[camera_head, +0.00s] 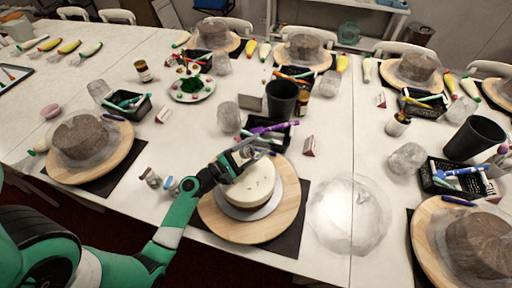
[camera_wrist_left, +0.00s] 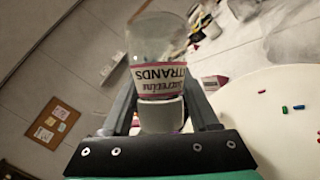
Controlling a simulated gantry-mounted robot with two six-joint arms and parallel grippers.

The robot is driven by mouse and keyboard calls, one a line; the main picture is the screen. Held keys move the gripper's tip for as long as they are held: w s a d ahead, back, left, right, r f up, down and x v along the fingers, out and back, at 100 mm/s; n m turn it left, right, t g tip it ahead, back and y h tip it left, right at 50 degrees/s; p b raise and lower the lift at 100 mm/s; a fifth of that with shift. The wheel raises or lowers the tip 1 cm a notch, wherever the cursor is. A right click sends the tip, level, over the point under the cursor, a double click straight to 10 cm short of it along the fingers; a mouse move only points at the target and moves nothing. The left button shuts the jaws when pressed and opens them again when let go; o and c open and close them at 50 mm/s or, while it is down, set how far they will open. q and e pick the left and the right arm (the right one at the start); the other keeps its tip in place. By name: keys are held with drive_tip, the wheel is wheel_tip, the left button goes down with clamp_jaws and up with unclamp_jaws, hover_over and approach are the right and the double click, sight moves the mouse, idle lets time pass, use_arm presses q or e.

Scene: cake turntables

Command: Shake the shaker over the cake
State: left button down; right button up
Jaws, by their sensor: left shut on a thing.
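The white-topped cake (camera_head: 262,181) sits on a round wooden turntable (camera_head: 285,222) at the front centre. A few small dark specks show on its top. My left gripper (camera_head: 232,164) is over the cake's back left part. In the left wrist view my left gripper (camera_wrist_left: 160,118) is shut on the shaker (camera_wrist_left: 158,72), a clear jar with a white cap and a label reading "STRANDS". Its label is upside down there. Beside it, several coloured sprinkles (camera_wrist_left: 285,109) lie on the white cake top (camera_wrist_left: 275,140). My right gripper is not in view.
A black basket of pens (camera_head: 268,135) and a dark cup (camera_head: 283,98) stand behind the cake. A clear dome (camera_head: 348,220) lies to the right. Other cakes on turntables stand around the white table.

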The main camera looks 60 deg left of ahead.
use_arm(q)
drive_tip(key=shift+w+d+r+p, duration=0.3)
drive_tip(key=shift+d+r+p, duration=0.1)
drive_tip(key=shift+r+p, duration=0.25)
drive_tip(key=shift+w+d, duration=0.1)
drive_tip(key=shift+a+f+b, duration=0.3)
drive_tip(key=shift+f+b, duration=0.35)
drive_tip(key=shift+s+a+f, duration=0.15)
drive_tip(key=shift+s+a, duration=0.1)
drive_tip(key=shift+s, duration=0.15)
drive_tip(key=shift+r, duration=0.25)
